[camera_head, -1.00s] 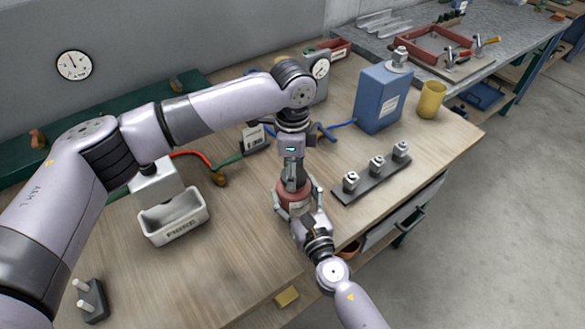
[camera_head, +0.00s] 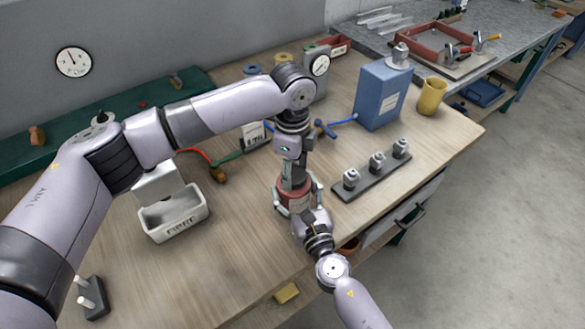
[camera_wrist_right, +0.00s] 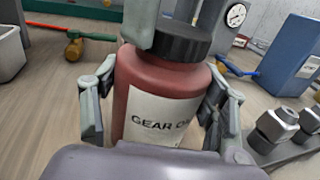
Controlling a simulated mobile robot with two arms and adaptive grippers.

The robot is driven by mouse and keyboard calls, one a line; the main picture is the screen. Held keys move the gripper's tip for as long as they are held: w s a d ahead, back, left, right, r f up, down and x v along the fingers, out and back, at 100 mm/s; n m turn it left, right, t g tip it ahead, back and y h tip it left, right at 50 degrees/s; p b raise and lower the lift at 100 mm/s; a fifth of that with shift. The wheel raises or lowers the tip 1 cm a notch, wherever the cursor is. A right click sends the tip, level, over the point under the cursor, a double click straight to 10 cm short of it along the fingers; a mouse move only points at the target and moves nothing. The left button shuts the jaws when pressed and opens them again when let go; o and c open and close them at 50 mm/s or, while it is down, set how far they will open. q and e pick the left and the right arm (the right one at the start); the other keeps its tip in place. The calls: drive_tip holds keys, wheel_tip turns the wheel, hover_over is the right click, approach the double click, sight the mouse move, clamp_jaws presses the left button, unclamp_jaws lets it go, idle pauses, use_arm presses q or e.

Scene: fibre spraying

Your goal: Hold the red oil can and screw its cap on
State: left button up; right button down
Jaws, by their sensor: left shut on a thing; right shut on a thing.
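The red oil can (camera_head: 288,190), with a white "GEAR OIL" label, stands upright near the front of the wooden bench. It also fills the middle of the right wrist view (camera_wrist_right: 145,84). My right gripper (camera_head: 297,205) is shut around its body, with a finger on each side. A dark cap (camera_wrist_right: 184,42) sits at the top of the can in the right wrist view. My left gripper (camera_head: 294,178) comes down from above and is shut on the cap. Its fingers hide part of the cap, and I cannot tell how far down the cap sits.
A rack with several metal pieces (camera_head: 369,176) is right of the can. A blue container (camera_head: 380,98) and a yellow cup (camera_head: 431,97) stand behind it. A white bin (camera_head: 172,216) is to the left.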

use_arm(q)
drive_tip(key=m, duration=1.1)
drive_tip(key=shift+w+d+m, duration=0.1)
drive_tip(key=shift+w+m, duration=0.05)
drive_tip(key=shift+m, duration=0.15)
drive_tip(key=m, duration=0.5)
drive_tip(key=shift+d+m, duration=0.1)
drive_tip(key=shift+m, duration=0.3)
drive_tip(key=m, duration=0.5)
drive_tip(key=shift+m, duration=0.3)
drive_tip(key=o, duration=0.7)
drive_tip(key=shift+o, duration=0.2)
drive_tip(key=shift+r, duration=0.1)
